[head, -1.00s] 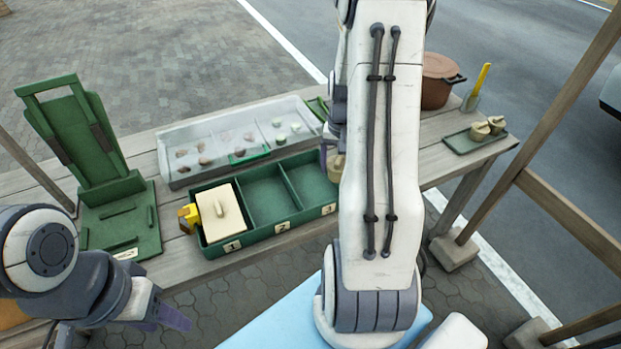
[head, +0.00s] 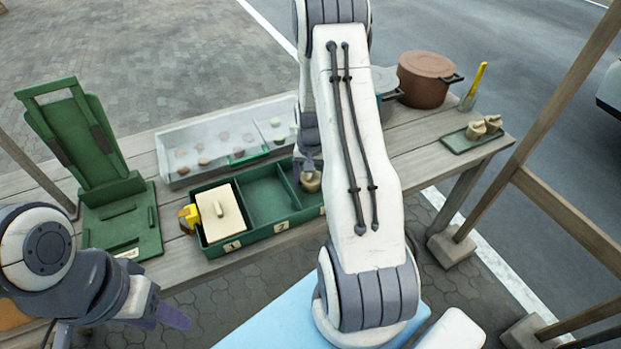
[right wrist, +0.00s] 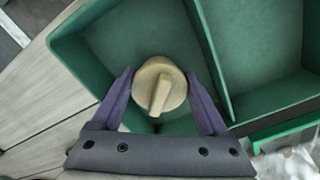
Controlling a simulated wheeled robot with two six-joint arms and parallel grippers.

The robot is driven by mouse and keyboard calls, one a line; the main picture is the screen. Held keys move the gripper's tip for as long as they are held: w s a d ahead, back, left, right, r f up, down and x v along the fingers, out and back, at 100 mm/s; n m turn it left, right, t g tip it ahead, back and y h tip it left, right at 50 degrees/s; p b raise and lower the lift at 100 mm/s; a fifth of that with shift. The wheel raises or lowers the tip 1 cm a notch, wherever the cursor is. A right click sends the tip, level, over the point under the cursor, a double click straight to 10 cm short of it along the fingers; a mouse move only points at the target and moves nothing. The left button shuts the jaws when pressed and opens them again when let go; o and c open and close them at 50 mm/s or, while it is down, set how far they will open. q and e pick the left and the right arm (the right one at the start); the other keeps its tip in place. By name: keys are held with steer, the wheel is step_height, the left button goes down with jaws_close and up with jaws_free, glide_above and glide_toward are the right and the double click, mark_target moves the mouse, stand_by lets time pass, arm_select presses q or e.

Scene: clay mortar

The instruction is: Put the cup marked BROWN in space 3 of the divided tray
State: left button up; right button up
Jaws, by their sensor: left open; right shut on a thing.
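The green divided tray (head: 283,236) stands on the wooden table with spaces labelled 1, 2 and 3. A cream lid with a grip (head: 222,212) fills space 1, and space 2 looks empty. My right gripper (head: 308,172) is shut on a tan round cup (head: 312,184) with a bar-shaped top, at space 3. In the right wrist view the cup (right wrist: 160,86) sits between the purple fingers (right wrist: 160,100), over or inside a green compartment; I cannot tell if it touches the floor. No marking on it is readable. My left gripper (head: 165,318) is open and empty in front of the table.
A clear-lidded case (head: 190,140) with small coloured pieces lies behind the tray. A green stand (head: 85,140) is at the left. A brown pot (head: 425,78), a yellow-handled tool (head: 475,86) and a small green tray (head: 455,142) with tan pieces are at the right.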

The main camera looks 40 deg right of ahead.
steer(key=o, duration=1.3)
steer(key=shift+f, duration=0.1)
step_height(320, 180, up, 12)
steer(key=shift+r+b, duration=0.15)
steer(key=shift+b, duration=0.15)
steer(key=s+a+r+n, duration=0.2)
steer(key=a+r+n, duration=0.15)
steer(key=a, duration=0.65)
steer(key=s+a+r+n, duration=0.1)
steer(key=a+r+n, duration=0.25)
steer(key=a, duration=0.75)
steer(key=s+a+n, duration=0.3)
steer(key=s+a, duration=0.1)
steer(key=s, duration=0.2)
steer(key=s+a+r+n, duration=0.1)
steer(key=s+a+n, duration=0.2)
steer(key=s, duration=0.3)
steer(key=s+a+r+n+y, duration=0.1)
steer(key=s+a+n, duration=0.2)
steer(key=s+a, duration=0.2)
steer(key=shift+s+a+n, duration=0.25)
steer(key=shift+s+n, duration=0.15)
steer(key=shift+s, duration=0.2)
